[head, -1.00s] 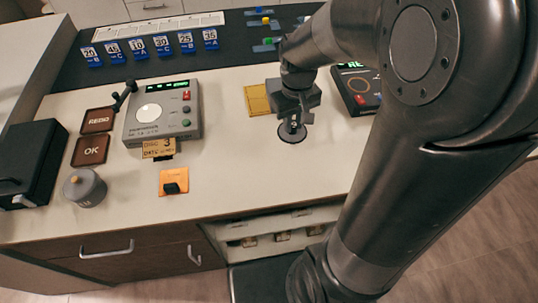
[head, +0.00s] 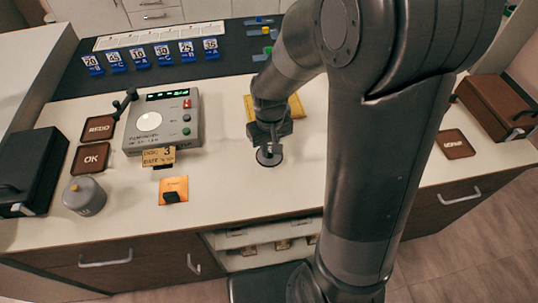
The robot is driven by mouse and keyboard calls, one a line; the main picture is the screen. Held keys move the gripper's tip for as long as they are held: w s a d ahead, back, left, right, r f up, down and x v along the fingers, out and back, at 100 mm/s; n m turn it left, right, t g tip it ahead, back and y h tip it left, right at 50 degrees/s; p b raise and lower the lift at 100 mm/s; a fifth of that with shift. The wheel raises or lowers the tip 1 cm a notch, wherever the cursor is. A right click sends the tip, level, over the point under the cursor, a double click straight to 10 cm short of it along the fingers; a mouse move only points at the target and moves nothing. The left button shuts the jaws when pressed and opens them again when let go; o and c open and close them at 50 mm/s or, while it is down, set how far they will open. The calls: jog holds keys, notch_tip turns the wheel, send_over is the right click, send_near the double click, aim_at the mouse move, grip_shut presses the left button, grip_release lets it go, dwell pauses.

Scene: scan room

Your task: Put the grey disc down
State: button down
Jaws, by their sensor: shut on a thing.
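The grey disc (head: 269,157) is a small dark round piece held under my gripper (head: 267,146), low over the pale countertop. My gripper is shut on it, pointing down, in the middle of the head view. Whether the disc touches the counter cannot be told. My arm hides part of the counter to the right.
The grey device (head: 187,115) with a white round plate stands left of my gripper. An orange pad (head: 180,184), a grey weight (head: 85,195), OK (head: 91,157) and REDO (head: 100,128) plates lie further left. A yellow pad (head: 297,109) is behind my gripper. Bare counter (head: 235,190) lies in front.

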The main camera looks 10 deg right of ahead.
aim_at(269, 156)
jog(key=shift+a+f, duration=0.1)
jog(key=shift+f, duration=1.95)
jog(key=shift+f, duration=0.1)
jog(key=c, duration=1.3)
grip_release()
notch_tip(269, 156, up, 12)
jog(key=shift+r, duration=0.1)
jog(key=s+d+r+m+t, duration=0.1)
jog(key=s+d+r+t, duration=0.1)
jog(key=s+r, duration=0.2)
jog(key=s+d+r+m+t, duration=0.1)
jog(key=s+d+r, duration=0.1)
jog(key=s+r, duration=0.3)
jog(key=s+d+r+m+t, duration=0.1)
jog(key=s+d+r+t, duration=0.1)
jog(key=s+r, duration=0.2)
jog(key=shift+s+r+t, duration=0.25)
jog(key=shift+s+t, duration=0.05)
jog(key=shift+s, duration=0.15)
